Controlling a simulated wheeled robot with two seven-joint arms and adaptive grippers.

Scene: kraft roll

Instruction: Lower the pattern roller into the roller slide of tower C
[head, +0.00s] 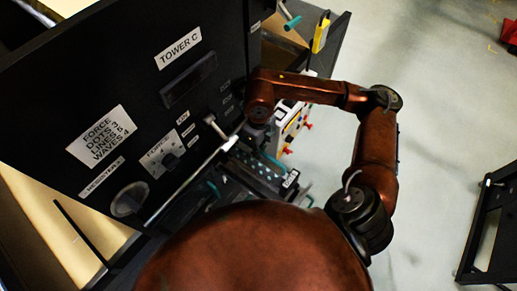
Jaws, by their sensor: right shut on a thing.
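Tower C (140,85) is the large black panel at the left, with its white name label near the top. My right gripper (258,137) points down beside the tower's lower right edge, small and partly hidden under its wrist. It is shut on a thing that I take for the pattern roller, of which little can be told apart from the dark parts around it. Below the gripper is a dark slide area (258,176) with light dots, teal pieces and a small white label. I cannot tell whether the roller touches the slide. My left gripper is not in view.
A long silver bar (190,180) runs along the tower's lower edge. A white panel with red and yellow parts (286,127) stands just right of the gripper. A yellow device (321,33) is at the top. A black frame (492,225) stands right; grey floor between is clear.

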